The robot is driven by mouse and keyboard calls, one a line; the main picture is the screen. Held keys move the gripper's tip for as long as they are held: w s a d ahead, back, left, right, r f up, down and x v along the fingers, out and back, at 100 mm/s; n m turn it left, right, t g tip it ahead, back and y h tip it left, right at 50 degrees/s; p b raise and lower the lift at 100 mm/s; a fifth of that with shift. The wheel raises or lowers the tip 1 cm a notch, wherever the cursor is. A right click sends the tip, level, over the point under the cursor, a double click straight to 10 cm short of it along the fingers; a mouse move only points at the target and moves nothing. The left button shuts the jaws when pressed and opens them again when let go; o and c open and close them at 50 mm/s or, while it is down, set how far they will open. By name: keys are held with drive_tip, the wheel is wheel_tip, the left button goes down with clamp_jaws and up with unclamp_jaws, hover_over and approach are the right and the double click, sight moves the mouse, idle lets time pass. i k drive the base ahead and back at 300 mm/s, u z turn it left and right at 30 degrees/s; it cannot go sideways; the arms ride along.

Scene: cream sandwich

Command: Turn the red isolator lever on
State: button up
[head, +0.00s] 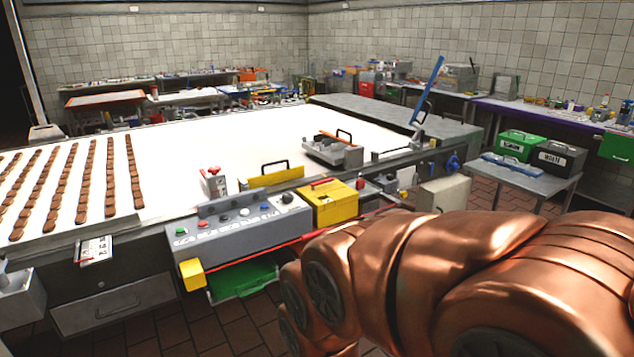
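A yellow box (338,208) stands at the right end of the grey control panel on the front edge of the conveyor. A short red lever (321,182) lies nearly flat across its top, and I take it to be the isolator lever. Its on and off marks are too small to read. My copper arm fills the lower right, in front of and below the box, and does not cover the lever. My gripper is not in view.
The control panel (240,228) carries several coloured buttons. A red cord (270,248) runs along its front. The white conveyor (220,150) holds rows of brown biscuits at left. A grey side table (530,180) with green and dark boxes stands at right. Tiled floor shows between.

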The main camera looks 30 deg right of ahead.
sight(323, 181)
drive_tip(key=z, duration=0.25)
drive_tip(key=i, duration=0.5)
drive_tip(key=z, duration=0.5)
drive_tip(key=i, duration=1.25)
drive_tip(key=u, duration=0.3)
